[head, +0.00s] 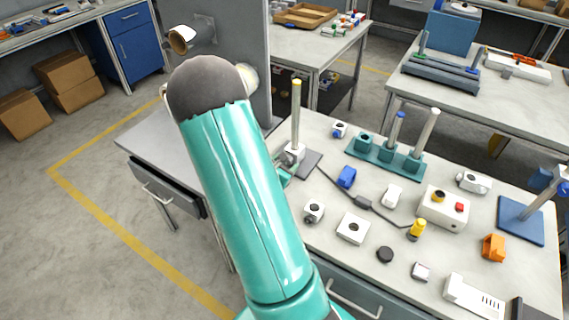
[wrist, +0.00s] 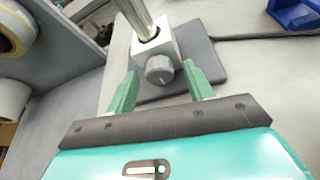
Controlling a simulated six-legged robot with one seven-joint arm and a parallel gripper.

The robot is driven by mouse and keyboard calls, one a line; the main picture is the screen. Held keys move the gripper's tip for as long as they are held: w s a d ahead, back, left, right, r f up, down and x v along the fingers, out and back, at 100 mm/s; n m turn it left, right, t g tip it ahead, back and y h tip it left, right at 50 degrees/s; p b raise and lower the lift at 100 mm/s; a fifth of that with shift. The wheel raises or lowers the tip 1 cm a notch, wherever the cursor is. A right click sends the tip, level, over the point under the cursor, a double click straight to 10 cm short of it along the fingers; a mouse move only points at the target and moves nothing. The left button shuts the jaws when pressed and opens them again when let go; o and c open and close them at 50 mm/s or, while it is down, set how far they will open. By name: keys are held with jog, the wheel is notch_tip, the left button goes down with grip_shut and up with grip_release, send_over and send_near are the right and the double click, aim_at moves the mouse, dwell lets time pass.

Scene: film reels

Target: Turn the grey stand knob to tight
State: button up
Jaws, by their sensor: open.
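The grey stand knob (wrist: 160,70) is a round, ribbed knob with a pale line on its face, on the front of a light metal clamp block (wrist: 155,45). A metal rod (wrist: 136,14) passes up through the block, above a dark base plate (wrist: 203,50). In the head view the rod (head: 296,110) has a yellow tip and the base plate (head: 308,162) is partly hidden by my arm. My gripper (wrist: 159,74) is open, with one green finger on each side of the knob and gaps visible between. In the head view my gripper (head: 285,176) is mostly hidden.
Right of the stand are a blue block (head: 346,177), a teal rack with posts (head: 385,155), a white button box (head: 443,208) and several small parts. A grey upright panel (head: 225,40) stands behind my arm. The bench (head: 325,260) has bare patches in front.

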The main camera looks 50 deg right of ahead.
jog(key=c, duration=1)
jog(key=shift+o, duration=0.2)
jog(key=shift+s+m+t, duration=0.1)
jog(key=shift+m+t, duration=0.9)
jog(key=shift+m, duration=0.6)
jog(key=o, duration=1)
jog(key=shift+c, duration=0.2)
